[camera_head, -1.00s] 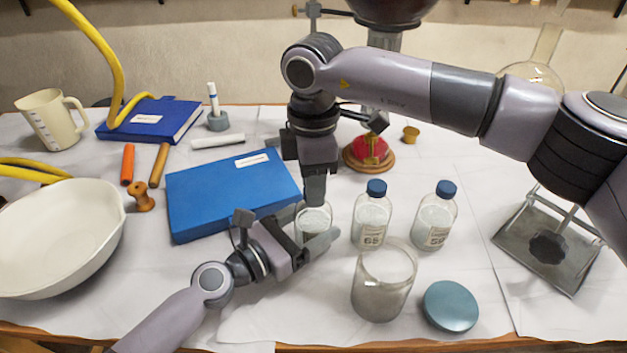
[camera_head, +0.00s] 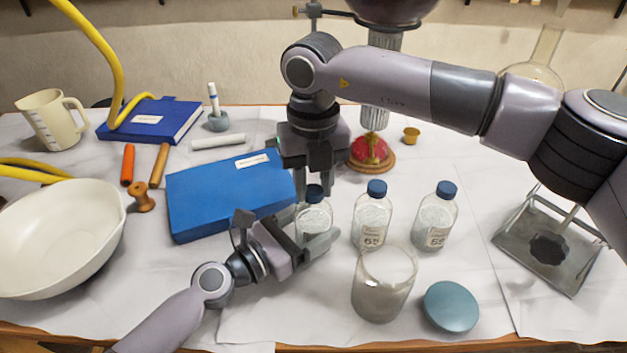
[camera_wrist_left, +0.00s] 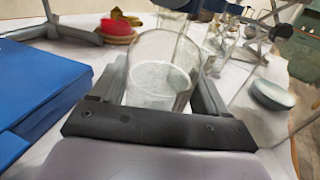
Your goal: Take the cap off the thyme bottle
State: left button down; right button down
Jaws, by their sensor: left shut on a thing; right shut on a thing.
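My left gripper (camera_head: 314,238) is shut around the body of the leftmost small glass bottle (camera_head: 312,222), which stands upright. The left wrist view also shows this clear bottle (camera_wrist_left: 158,80) between the two fingers. Its label is hidden, so I cannot read thyme on it. A dark blue cap (camera_head: 314,194) shows at the bottle's top. My right gripper (camera_head: 314,184) points straight down over the bottle and is shut on the cap. Cap and bottle neck appear in line; I cannot tell whether the thread is loose.
Two similar blue-capped bottles (camera_head: 371,222) (camera_head: 436,220) stand just to the right. An open glass jar (camera_head: 382,290) and a teal lid (camera_head: 451,306) are in front. A blue book (camera_head: 225,195) lies close on the left, near a white bowl (camera_head: 60,240).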

jog(key=n, duration=0.9)
jog(key=shift+n, duration=0.3)
jog(key=n, duration=0.4)
jog(key=shift+n, duration=0.4)
jog(key=n, duration=1)
jog(key=shift+n, duration=0.4)
jog(key=n, duration=0.8)
jog(key=shift+r, duration=0.1)
